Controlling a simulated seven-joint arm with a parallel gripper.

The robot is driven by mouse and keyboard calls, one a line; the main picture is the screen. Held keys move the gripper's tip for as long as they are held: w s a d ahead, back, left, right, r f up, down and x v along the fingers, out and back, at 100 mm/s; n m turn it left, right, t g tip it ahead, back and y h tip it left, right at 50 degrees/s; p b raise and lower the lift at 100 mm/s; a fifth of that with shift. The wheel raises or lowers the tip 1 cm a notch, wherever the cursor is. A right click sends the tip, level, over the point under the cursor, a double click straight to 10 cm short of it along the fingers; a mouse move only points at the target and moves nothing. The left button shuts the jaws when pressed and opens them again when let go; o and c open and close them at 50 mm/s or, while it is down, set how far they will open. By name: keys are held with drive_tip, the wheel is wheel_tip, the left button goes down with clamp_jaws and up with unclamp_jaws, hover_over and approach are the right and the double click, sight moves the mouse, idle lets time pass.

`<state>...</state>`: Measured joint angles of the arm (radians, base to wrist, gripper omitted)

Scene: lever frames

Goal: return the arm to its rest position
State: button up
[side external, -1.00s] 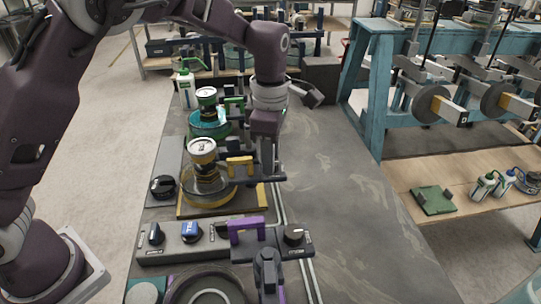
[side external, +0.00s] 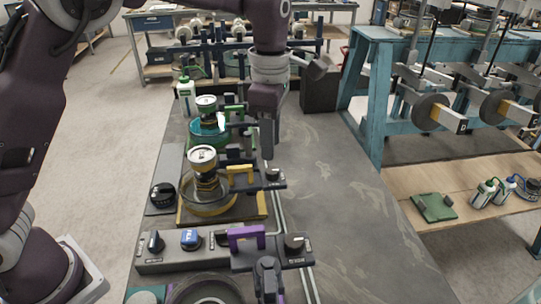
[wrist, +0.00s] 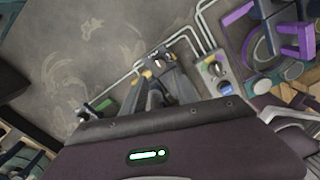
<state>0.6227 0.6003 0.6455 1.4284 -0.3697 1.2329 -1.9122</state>
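My gripper (side external: 267,148) points down in the side external view, at the right end of the yellow-handled lever frame. Its tips are near the dark end block (side external: 272,178) of that frame; I cannot tell the exact gap. The yellow handle (side external: 240,178) stands just left of it. In the wrist view, my gripper's fingers (wrist: 165,92) are dark and foreshortened, so their opening is unclear. I see nothing clearly held between them.
A purple-handled frame (side external: 247,236) stands nearer the camera, and a green-handled one (side external: 234,108) farther back. Cans (side external: 202,158) stand on the glass dishes. The grey bench top (side external: 335,200) to the right is clear. A blue rack (side external: 375,95) stands beyond.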

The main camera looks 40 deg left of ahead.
drive_tip(key=shift+r, duration=0.35)
drive_tip(key=s+a+r+m+t+h, duration=0.1)
drive_tip(key=s+a+r+m, duration=0.3)
drive_tip(key=s+r+m, duration=0.15)
drive_tip(key=s+a+r+m+t+h, duration=0.1)
drive_tip(key=s+a+r+m, duration=0.25)
drive_tip(key=s, duration=0.35)
drive_tip(key=s+a+f+m+t+y, duration=0.1)
drive_tip(key=s+m, duration=0.5)
drive_tip(key=s, duration=0.1)
drive_tip(key=s+a+f+m+t+y, duration=0.1)
drive_tip(key=s+a+f+m+t, duration=0.1)
drive_tip(key=s+m, duration=0.5)
drive_tip(key=shift+s+m+t, duration=0.3)
drive_tip(key=shift+s, duration=0.15)
